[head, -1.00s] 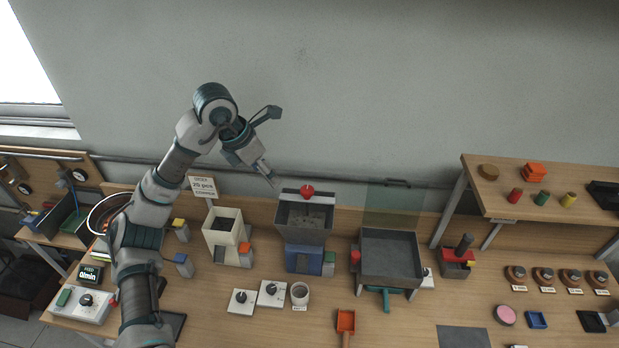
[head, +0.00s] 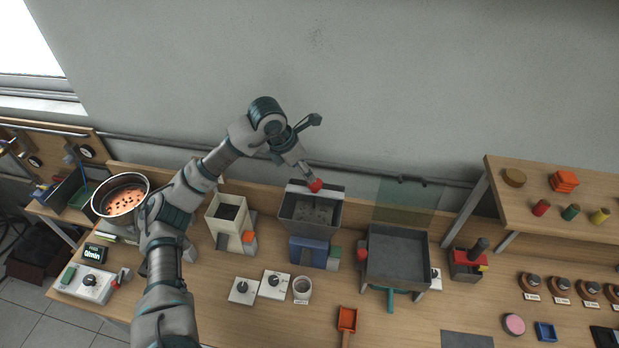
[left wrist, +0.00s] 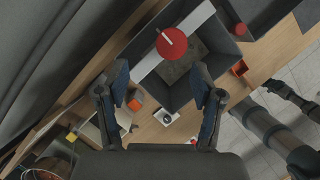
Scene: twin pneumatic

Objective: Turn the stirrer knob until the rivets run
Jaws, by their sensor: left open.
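The stirrer knob (head: 316,186) is red and sits on a pale bar across the back of the grey hopper (head: 290,215). In the left wrist view the knob (left wrist: 168,46) is a red disc with a white pointer line. My left gripper (head: 309,176) is at the knob in the head view. In the left wrist view my left gripper (left wrist: 161,78) is open, its fingers apart, with the knob beyond the tips and nothing held. I cannot tell whether it touches the knob. The hopper floor looks dark grey. My right gripper is not seen.
A round bowl (head: 148,184) of orange contents with dark specks stands at the left. A display (head: 95,254) reads 0/min. A cream hopper (head: 214,224) stands left of the grey one, a grey tray (head: 427,258) to its right. Dial plates (head: 243,290) lie in front.

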